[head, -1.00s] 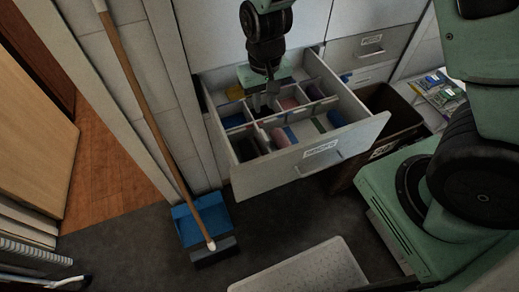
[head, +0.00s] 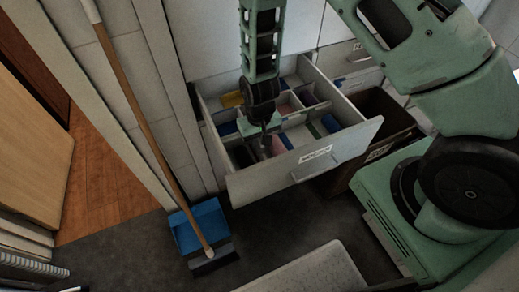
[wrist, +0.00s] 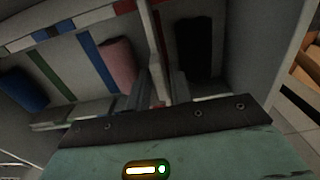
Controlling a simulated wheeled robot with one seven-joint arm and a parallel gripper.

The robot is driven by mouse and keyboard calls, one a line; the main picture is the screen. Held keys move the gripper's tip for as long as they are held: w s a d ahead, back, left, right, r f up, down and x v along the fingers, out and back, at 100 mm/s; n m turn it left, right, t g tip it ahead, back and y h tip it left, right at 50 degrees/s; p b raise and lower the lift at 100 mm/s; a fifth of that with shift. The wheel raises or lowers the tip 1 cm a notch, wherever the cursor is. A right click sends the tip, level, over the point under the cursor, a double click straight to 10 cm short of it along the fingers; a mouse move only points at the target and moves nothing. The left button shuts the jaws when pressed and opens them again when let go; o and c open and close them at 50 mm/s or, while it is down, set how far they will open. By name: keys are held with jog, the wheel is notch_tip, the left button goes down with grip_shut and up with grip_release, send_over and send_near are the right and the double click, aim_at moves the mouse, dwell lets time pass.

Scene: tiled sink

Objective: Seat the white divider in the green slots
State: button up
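The white divider (wrist: 156,40) stands between a pink roll (wrist: 115,62) and a black roll (wrist: 194,50) in the open drawer, seen nearly edge-on in the wrist view. A narrow red strip shows beside it. My gripper (wrist: 161,88) points down into the drawer with its fingers at either side of the divider's near end; whether they grip it is not clear. In the head view, my gripper (head: 266,146) is low in the front part of the drawer. A green strip (wrist: 51,75) marks the drawer floor left of the pink roll, beyond a blue strip (wrist: 99,63).
The drawer (head: 300,162) has other white partitions and coloured rolls, including a blue roll (wrist: 22,88). A dark bin (head: 385,130) stands to its right. A broom (head: 160,130) and blue dustpan (head: 201,225) are at the left. The dark floor in front is partly clear.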

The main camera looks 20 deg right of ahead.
jog(key=shift+f, duration=1.4)
jog(key=shift+c, duration=0.3)
grip_shut()
